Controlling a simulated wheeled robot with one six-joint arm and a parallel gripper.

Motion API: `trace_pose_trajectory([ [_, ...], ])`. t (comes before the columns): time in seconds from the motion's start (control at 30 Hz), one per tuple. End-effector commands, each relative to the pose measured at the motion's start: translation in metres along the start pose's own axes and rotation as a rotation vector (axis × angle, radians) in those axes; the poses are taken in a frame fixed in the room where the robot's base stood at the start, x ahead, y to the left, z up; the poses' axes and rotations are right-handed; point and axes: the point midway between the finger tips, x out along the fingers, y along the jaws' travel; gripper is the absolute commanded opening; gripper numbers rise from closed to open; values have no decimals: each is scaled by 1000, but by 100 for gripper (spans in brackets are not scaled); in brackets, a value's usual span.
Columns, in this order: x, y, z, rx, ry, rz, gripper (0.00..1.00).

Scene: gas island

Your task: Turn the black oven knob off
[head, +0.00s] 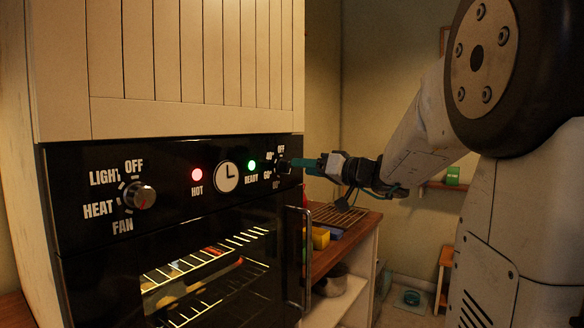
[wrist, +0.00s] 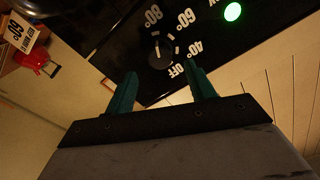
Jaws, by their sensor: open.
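The black oven knob (wrist: 159,53) sits on the black control panel, ringed by the labels OFF, 40°, 60° and 80° in the wrist view. A pale mark on it seems to point towards the 80° side, not OFF. In the head view the knob (head: 283,167) is small and dark at the panel's right end. My gripper (wrist: 163,72) is open and empty. Its two teal fingers point at the panel, with the knob between and beyond their tips. In the head view my gripper (head: 308,163) is close to the knob; contact cannot be told.
The red HOT lamp (head: 197,175) and green READY lamp (head: 252,164) glow. The oven door handle (head: 298,262) stands out below the knob. A wooden counter (head: 350,219) is at right.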

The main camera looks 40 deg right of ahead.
Motion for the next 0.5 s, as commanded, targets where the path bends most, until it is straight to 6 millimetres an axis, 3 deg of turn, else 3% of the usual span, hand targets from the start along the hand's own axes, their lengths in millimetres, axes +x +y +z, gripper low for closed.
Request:
trace_pose_trajectory([
  [0.2, 36, -1, 1, 3, -4, -4, 55],
  [0.5, 52, 0, 0, 2, -1, 0, 55],
])
